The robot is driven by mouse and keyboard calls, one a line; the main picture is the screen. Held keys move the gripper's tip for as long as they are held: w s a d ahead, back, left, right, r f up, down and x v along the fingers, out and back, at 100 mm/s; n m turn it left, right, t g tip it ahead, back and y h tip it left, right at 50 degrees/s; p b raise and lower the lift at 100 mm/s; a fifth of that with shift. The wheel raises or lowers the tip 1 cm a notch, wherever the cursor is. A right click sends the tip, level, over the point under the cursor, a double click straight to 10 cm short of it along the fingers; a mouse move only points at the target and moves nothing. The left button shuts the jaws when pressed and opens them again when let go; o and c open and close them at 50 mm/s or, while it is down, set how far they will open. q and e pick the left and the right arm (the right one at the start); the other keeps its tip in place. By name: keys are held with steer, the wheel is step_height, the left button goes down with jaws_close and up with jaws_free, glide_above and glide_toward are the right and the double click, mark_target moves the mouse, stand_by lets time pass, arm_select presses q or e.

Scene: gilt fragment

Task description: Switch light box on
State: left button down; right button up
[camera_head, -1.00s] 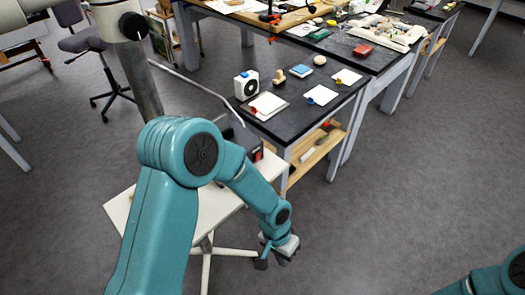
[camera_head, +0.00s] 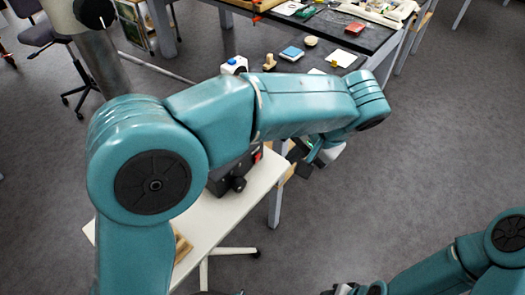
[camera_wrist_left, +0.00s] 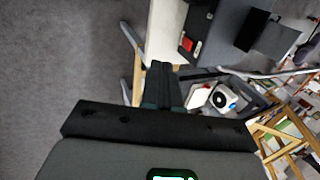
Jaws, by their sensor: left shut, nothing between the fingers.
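A dark box (camera_head: 222,179) with a red switch (camera_head: 258,157) stands on a small white table (camera_head: 222,222); I take it to be the light box. My left arm hides part of it in the head view. In the left wrist view the box (camera_wrist_left: 222,22) and its red switch (camera_wrist_left: 189,45) lie just beyond my left gripper (camera_wrist_left: 163,68). The gripper's fingers are together, empty and apart from the switch. In the head view my left gripper (camera_head: 303,156) is right of the switch. My right arm shows at the bottom right, its gripper end (camera_head: 355,289) cut off and unclear.
A dark workbench (camera_head: 375,42) behind holds a white device with a round dark face (camera_wrist_left: 221,98), a blue block (camera_head: 291,53) and a red box (camera_head: 355,28). A wooden piece (camera_head: 181,246) lies on the white table. An office chair (camera_head: 55,42) stands far left. Floor at right is clear.

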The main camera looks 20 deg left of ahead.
mark_target(257, 158)
arm_select(q)
steer(key=shift+d+r, duration=0.15)
steer(key=shift+r, duration=0.1)
steer(key=w+a+f, duration=0.1)
steer(key=a+f, duration=0.1)
steer(key=a+f+p, duration=0.1)
steer(key=a+f, duration=0.1)
steer(key=f, duration=0.1)
steer(key=w+a+f, duration=0.1)
steer(key=a+f, duration=0.2)
steer(key=shift+w+a+f+p, duration=0.1)
steer(key=shift+w+f+p, duration=0.1)
steer(key=shift+w+p, duration=0.2)
steer(key=shift+a, duration=0.25)
steer(key=shift+w, duration=0.1)
